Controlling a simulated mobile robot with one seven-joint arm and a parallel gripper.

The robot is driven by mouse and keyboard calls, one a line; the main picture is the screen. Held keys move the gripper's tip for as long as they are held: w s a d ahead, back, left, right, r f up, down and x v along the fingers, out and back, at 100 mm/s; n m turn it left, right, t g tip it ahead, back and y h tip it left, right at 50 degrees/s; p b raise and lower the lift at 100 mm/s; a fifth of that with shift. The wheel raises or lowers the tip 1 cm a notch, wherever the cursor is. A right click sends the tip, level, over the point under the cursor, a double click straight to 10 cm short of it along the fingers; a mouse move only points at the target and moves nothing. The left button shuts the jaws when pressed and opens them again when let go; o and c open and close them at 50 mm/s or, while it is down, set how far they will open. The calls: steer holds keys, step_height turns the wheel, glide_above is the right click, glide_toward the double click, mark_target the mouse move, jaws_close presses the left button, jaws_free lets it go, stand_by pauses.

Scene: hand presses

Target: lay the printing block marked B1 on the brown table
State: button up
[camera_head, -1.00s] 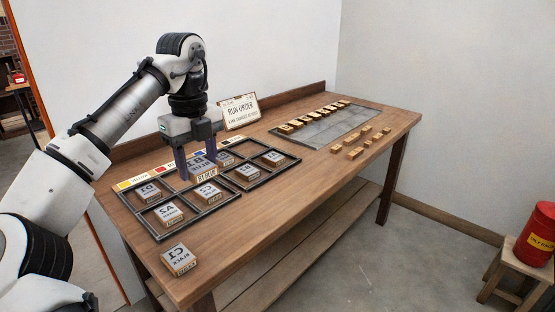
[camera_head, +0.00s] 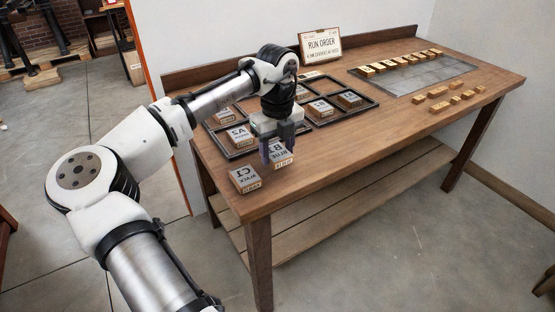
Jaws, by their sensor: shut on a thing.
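My gripper (camera_head: 277,158) is shut on the printing block marked B1 (camera_head: 284,155), a block with a grey lettered top and a wooden side. The fingers cover part of it. It is near the front edge of the brown table (camera_head: 345,151), in front of the dark rack and just right of the block marked C1. I cannot tell whether B1 touches the table top or hangs a little above it.
Block C1 (camera_head: 244,178) lies on the table's front left corner. The dark divided rack (camera_head: 334,121) holds several blocks, including A2 (camera_head: 239,135).

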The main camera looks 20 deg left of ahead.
mark_target(277, 152)
steer(key=shift+f, duration=1.65)
steer(key=shift+f, duration=0.1)
steer(key=o, duration=1)
step_height(277, 152, up, 12)
steer(key=shift+r, duration=0.1)
